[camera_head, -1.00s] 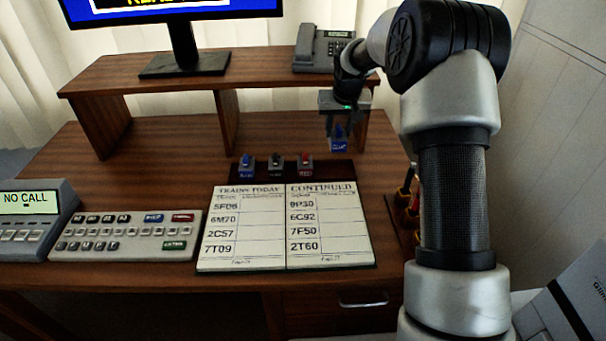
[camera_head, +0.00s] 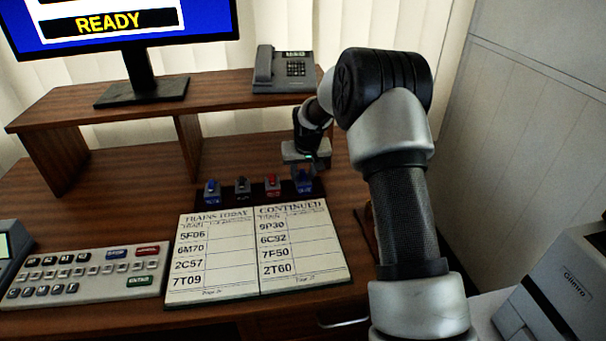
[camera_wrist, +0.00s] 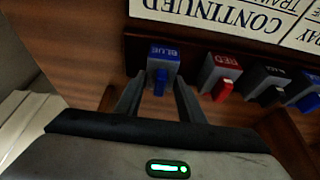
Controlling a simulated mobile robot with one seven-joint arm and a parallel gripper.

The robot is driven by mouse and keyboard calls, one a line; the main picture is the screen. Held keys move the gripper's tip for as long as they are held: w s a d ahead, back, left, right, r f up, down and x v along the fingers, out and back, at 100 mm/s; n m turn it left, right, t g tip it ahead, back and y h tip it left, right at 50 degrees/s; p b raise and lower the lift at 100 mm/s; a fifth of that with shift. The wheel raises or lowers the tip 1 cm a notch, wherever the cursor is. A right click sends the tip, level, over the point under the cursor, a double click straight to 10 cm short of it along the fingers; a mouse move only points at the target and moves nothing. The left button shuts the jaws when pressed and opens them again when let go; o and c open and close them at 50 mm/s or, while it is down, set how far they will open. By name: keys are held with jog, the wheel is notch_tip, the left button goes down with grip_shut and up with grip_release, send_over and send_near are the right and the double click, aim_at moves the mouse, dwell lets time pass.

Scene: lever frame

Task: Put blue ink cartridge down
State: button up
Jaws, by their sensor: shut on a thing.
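The blue ink cartridge (camera_head: 304,182) is at the right end of a dark tray (camera_head: 225,204) behind the open book. In the wrist view the cartridge (camera_wrist: 160,62), with a grey body, blue label and blue tab, sits between the two fingers. My gripper (camera_head: 304,170) is shut on it; its fingers (camera_wrist: 158,95) also show in the wrist view. The cartridge is at or just above the tray; contact beneath is hidden. To its left in the head view are a red cartridge (camera_head: 272,186), a black one (camera_head: 242,188) and another blue one (camera_head: 212,192).
The open book (camera_head: 260,250) lies directly in front of the tray. A keypad (camera_head: 85,275) is at left. A raised shelf with a monitor (camera_head: 110,25) and a telephone (camera_head: 284,70) stands behind. A printer (camera_head: 565,290) is at right.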

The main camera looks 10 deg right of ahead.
jog(key=o, duration=1)
jog(key=shift+f, duration=0.15)
jog(key=shift+o, duration=0.2)
